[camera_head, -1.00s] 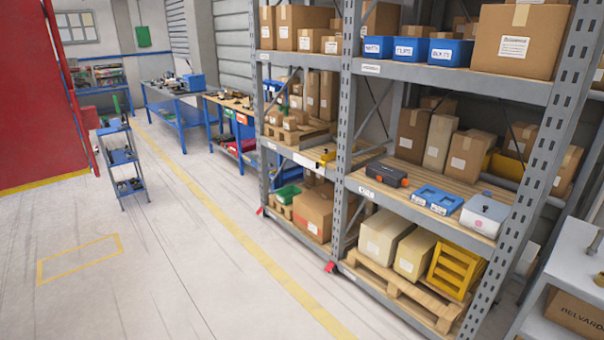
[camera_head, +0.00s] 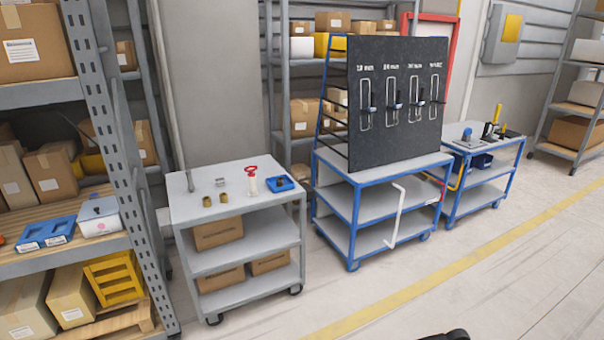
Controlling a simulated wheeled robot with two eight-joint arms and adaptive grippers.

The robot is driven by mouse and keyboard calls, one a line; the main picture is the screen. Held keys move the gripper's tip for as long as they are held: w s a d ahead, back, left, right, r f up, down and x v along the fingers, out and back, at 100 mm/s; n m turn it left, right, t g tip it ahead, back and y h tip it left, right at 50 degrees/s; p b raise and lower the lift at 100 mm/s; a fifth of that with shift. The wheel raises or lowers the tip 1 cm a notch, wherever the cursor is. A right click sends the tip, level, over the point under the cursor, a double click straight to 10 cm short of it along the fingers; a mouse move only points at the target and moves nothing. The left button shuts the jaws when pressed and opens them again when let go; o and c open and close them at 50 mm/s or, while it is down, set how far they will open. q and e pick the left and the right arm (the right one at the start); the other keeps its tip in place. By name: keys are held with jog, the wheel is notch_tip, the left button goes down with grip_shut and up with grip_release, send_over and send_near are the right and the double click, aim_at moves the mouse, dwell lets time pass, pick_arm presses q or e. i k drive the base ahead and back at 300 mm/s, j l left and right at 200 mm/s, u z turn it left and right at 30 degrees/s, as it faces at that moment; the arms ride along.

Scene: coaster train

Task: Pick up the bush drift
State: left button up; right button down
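A grey trolley (camera_head: 240,240) stands left of centre. On its top, a slim grey metal pin (camera_head: 190,181) stands upright near the left back edge; it may be the bush drift, but it is too small to be sure. Two short brass-coloured pieces (camera_head: 223,198), a small grey block (camera_head: 221,182), a white item with a red loop (camera_head: 251,183) and a blue tray (camera_head: 279,184) with a dark piece in it share the top. Neither gripper can be made out.
A blue trolley (camera_head: 385,172) with a black tool board (camera_head: 395,100) stands right of the grey trolley; a white bent bar hangs at its front. A tall rack (camera_head: 95,110) stands at left. Open floor (camera_head: 480,270) lies at front right. A dark shape shows at the bottom edge.

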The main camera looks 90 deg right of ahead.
aim_at(191, 187)
jog(key=z, duration=2.4)
jog(key=u, duration=3.9)
jog(key=z, duration=0.65)
jog(key=l+z, duration=0.3)
jog(key=z, duration=0.15)
jog(key=i+l+z, duration=0.1)
jog(key=l+z, duration=0.15)
jog(key=z, duration=0.15)
jog(key=i+l+z, duration=0.1)
jog(key=z, duration=0.35)
jog(key=i+l+z, duration=0.15)
jog(key=l+z, duration=0.25)
jog(key=i+z, duration=0.15)
jog(key=z, duration=0.3)
jog(key=i+l+z, duration=0.15)
jog(key=i, duration=0.4)
jog(key=i+l+z, duration=0.15)
jog(key=i+l, duration=0.15)
jog(key=i, duration=0.3)
jog(key=i+l+z, duration=0.2)
jog(key=i, duration=0.35)
jog(key=j, duration=0.1)
